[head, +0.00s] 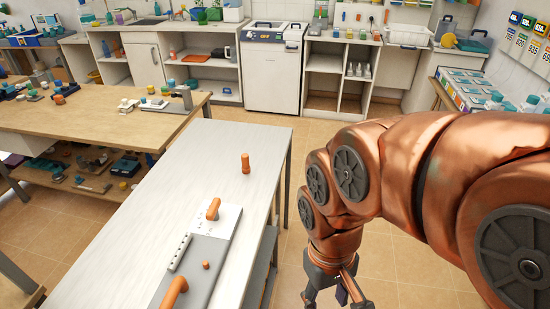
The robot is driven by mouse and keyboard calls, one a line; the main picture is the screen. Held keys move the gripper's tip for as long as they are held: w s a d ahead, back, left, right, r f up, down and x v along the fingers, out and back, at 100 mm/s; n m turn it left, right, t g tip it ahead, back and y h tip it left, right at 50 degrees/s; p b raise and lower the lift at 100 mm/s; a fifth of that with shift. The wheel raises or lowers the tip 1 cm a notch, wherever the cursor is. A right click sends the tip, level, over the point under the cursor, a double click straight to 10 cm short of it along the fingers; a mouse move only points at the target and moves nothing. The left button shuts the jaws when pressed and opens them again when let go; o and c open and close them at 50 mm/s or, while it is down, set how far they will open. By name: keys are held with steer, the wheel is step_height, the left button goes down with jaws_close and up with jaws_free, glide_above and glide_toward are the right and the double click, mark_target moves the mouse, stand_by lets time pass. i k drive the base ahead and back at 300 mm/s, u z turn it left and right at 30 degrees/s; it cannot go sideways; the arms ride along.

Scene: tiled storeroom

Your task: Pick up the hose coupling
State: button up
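An upright orange cylindrical piece (245,163), probably the hose coupling, stands alone on the pale table (185,175) toward its far right. A smaller orange piece (206,264) sits nearer, on a grey-white board (213,245); I cannot tell what it is. My gripper (332,297) hangs at the bottom of the view, right of the table's edge, pointing down. Its dark fingers are spread apart and nothing shows between them; the lower tips are near or past the frame edge. It is well apart from the orange cylinder.
The board carries two orange handles (213,209) and lies on the table's near part, with a grey slotted strip (180,252) beside it. A wooden workbench (95,115) with tools stands at left. Cabinets and a white appliance (273,70) line the back. Tiled floor is open between.

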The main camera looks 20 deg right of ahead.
mark_target(246, 167)
steer(key=z, duration=0.05)
steer(key=k, duration=0.5)
steer(key=z, duration=0.45)
steer(key=i, duration=0.85)
steer(key=u, duration=1.9)
